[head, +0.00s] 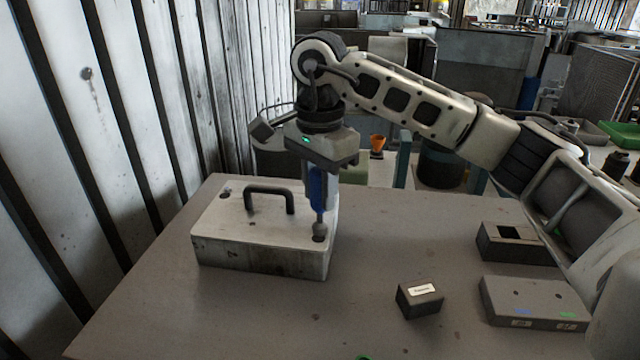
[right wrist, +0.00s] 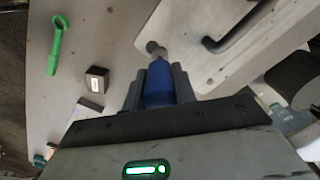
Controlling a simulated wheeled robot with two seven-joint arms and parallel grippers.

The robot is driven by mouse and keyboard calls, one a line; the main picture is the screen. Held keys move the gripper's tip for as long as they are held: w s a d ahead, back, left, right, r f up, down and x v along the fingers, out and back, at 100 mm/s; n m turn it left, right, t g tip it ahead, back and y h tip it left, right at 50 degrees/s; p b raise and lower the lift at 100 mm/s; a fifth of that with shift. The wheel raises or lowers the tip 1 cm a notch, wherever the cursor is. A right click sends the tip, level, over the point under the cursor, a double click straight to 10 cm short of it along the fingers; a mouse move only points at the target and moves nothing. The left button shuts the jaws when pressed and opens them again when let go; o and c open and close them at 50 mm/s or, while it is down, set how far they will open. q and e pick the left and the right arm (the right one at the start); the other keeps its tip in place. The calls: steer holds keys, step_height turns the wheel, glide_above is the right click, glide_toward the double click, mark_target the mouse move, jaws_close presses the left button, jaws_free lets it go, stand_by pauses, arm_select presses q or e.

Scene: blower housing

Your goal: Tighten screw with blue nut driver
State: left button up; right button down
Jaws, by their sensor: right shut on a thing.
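The blower housing (head: 265,258) is a worn pale box with a black handle (head: 270,191) on its lid. It sits at the left of the table. My right gripper (head: 319,180) points down over the lid's right end, shut on the blue nut driver (head: 317,192). The driver stands about upright, its grey socket tip (head: 319,229) at the dark screw spot (head: 319,238) near the lid's front right corner. I cannot tell whether the tip touches the screw. In the right wrist view the blue handle (right wrist: 158,86) is between the fingers. My left gripper is not in view.
A small labelled dark box (head: 420,299), a flat grey holder (head: 533,303) with blue and green marks, and an open dark box (head: 515,243) stand on the right of the table (head: 210,320). A green tool (right wrist: 56,45) lies on the table in the right wrist view.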

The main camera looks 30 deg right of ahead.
mark_target(319, 170)
steer(key=shift+m, duration=0.5)
steer(key=c, duration=1.9)
jaws_free()
jaws_close()
steer(key=shift+r+p, duration=1.15)
steer(key=shift+r, duration=0.45)
step_height(319, 170, up, 5)
steer(key=p, duration=0.3)
steer(key=shift+p, duration=0.35)
steer(key=shift+f, duration=0.1)
